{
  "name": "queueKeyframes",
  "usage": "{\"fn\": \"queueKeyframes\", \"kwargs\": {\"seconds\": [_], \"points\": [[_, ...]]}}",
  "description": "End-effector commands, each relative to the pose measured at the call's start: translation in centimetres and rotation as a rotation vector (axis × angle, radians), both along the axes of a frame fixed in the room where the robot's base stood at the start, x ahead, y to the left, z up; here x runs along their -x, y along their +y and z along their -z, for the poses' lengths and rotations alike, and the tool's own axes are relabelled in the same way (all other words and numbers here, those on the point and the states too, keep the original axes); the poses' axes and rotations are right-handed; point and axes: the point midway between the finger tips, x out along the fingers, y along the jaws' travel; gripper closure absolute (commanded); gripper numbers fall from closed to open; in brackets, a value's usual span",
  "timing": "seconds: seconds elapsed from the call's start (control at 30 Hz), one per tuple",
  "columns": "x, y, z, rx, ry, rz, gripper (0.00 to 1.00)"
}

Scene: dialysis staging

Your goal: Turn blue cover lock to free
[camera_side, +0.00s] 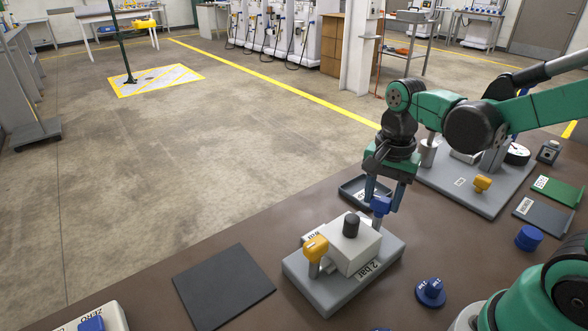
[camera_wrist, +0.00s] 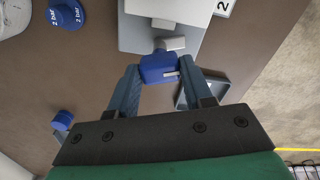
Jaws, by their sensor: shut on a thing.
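The blue cover lock (camera_side: 381,206) is a small blue knob at the back right side of a white block on a grey base (camera_side: 330,300). In the wrist view the blue lock (camera_wrist: 158,68) sits at the end of a short grey stem, with a pale mark on its right part. My gripper (camera_side: 382,203) is above the base's far end with its fingers pointing down. It is shut on the blue lock, one finger on each side, also in the wrist view (camera_wrist: 159,72). The lock's exact turn and any free marking are hard to read.
A yellow knob (camera_side: 315,246) and a black cap (camera_side: 351,225) are on the same unit. A dark mat (camera_side: 223,286) lies left, a small dark tray (camera_side: 352,189) behind. Blue "2 bar" knob (camera_side: 430,291) and another blue knob (camera_side: 529,238) stand right. Bare table lies between.

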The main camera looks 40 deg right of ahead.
Motion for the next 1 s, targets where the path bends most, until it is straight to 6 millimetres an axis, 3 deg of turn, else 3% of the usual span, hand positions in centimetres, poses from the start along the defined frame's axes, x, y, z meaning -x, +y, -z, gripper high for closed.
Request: {"fn": "queueKeyframes", "kwargs": {"seconds": [0.43, 1.0], "points": [[0.07, 0.11, 0.05, -0.003, 0.002, 0.296, 1.00], [0.06, 0.14, 0.05, -0.004, 0.002, 0.377, 1.00]]}}
